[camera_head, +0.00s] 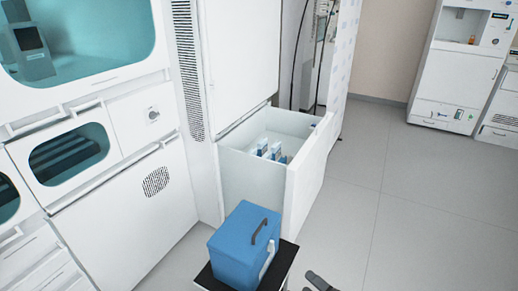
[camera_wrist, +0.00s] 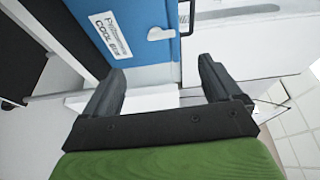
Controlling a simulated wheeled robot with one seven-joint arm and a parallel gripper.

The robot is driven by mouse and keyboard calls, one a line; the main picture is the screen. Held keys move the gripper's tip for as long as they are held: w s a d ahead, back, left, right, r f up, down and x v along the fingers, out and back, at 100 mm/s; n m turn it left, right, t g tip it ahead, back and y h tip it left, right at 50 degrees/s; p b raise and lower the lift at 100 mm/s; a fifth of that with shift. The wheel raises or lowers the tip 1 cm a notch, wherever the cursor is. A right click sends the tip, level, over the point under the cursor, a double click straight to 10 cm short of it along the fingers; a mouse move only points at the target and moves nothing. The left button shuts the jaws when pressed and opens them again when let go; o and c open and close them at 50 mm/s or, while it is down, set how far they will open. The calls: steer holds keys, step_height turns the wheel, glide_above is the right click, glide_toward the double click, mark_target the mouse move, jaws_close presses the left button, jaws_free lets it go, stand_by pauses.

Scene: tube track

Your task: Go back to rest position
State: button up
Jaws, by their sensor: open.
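In the wrist view my gripper (camera_wrist: 158,90) is open, its two dark fingers spread apart with nothing between them. In the head view only a dark part of my gripper (camera_head: 320,282) shows at the bottom edge, right of the blue cool box. The blue cool box (camera_head: 236,250) stands upright with its lid closed and a dark handle on top. It also shows in the wrist view (camera_wrist: 138,62), beyond the fingers, with a white label and a white latch. My gripper appears apart from it.
The cool box stands on a dark-topped surface (camera_head: 287,262). Behind it an open white drawer (camera_head: 305,185) juts out, holding several blue-and-white items (camera_head: 271,152). White cabinets (camera_head: 130,210) line the left. The tiled floor (camera_head: 420,200) on the right is clear.

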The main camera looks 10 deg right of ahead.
steer(key=s+a+r+n+g+h, duration=0.2)
steer(key=a+r+n+g, duration=0.2)
steer(key=r+n+g, duration=0.3)
steer(key=s+a+r+n+g+h, duration=0.1)
steer(key=s+a+r+n+g, duration=0.2)
steer(key=r+n+g, duration=0.5)
steer(key=s+r+m+t+h+p, duration=0.1)
steer(key=s+r+m+t+h, duration=0.45)
steer(key=s+r, duration=1.1)
step_height(320, 180, up, 14)
steer(key=w+n+h+p, duration=0.1)
steer(key=w+p, duration=0.1)
steer(key=p, duration=1)
steer(key=shift+r+n+p, duration=0.15)
steer(key=shift+n+p, duration=0.2)
steer(key=shift+p, duration=0.05)
steer(key=shift+d, duration=0.1)
